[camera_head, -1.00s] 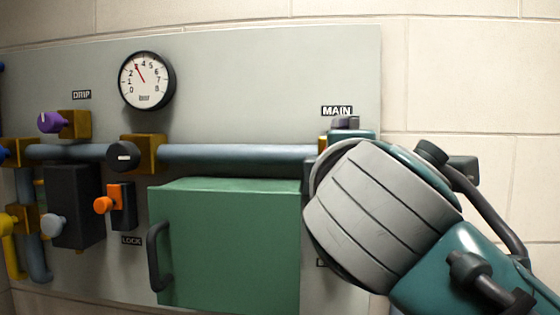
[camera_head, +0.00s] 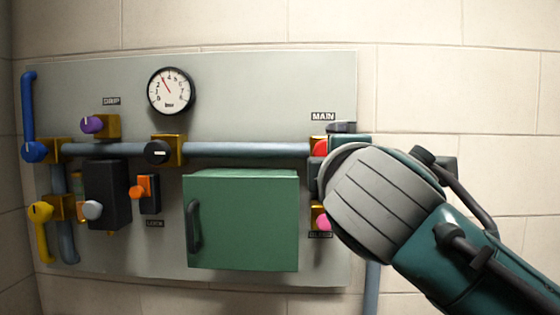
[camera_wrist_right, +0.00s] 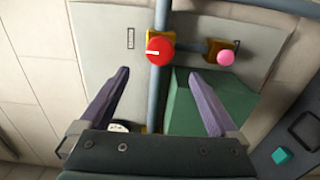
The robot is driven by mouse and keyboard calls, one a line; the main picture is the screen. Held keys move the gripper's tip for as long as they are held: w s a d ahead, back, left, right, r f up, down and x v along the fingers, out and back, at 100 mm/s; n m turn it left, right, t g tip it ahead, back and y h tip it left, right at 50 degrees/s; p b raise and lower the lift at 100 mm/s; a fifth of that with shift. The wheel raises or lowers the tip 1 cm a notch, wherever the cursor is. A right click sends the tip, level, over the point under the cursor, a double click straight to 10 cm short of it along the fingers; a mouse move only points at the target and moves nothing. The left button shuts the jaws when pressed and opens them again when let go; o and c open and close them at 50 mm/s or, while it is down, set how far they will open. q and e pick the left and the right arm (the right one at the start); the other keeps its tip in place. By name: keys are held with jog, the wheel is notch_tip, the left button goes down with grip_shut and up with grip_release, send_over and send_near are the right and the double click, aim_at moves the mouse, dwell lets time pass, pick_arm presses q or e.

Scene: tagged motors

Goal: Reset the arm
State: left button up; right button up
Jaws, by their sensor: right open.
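My right arm (camera_head: 375,205) comes in from the right in the head view. Its wrist stands in front of the right edge of the grey panel, and its jaws are hidden there. In the right wrist view my right gripper (camera_wrist_right: 158,95) is open, its two purple fingers spread wide with nothing between them. Beyond the fingers are the red knob (camera_wrist_right: 160,51) on the pipe, the pink knob (camera_wrist_right: 225,57) and the green box (camera_wrist_right: 190,110). The red knob (camera_head: 320,148) also shows partly beside my wrist in the head view. My left gripper is in neither view.
The panel (camera_head: 260,80) carries a gauge (camera_head: 171,91), a black knob (camera_head: 157,152), a purple knob (camera_head: 92,125), an orange knob (camera_head: 136,192), and blue (camera_head: 29,110) and yellow (camera_head: 42,230) handles. Bare wall (camera_head: 450,80) is right of it.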

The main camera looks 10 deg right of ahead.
jog(key=shift+f, duration=0.1)
jog(key=s+d+f+m+g+y, duration=0.25)
jog(key=s+f+m+g, duration=0.55)
jog(key=s+f, duration=0.95)
jog(key=s+f+m+g+y, duration=0.1)
jog(key=s+f+m+g, duration=0.1)
jog(key=s, duration=0.6)
jog(key=s+a+f+m+g+y, duration=0.1)
jog(key=s+f+m+g, duration=0.2)
jog(key=s, duration=0.6)
notch_tip(320, 180, down, 2)
jog(key=shift+f+g, duration=0.15)
jog(key=shift+g, duration=0.25)
jog(key=shift+w+a, duration=0.1)
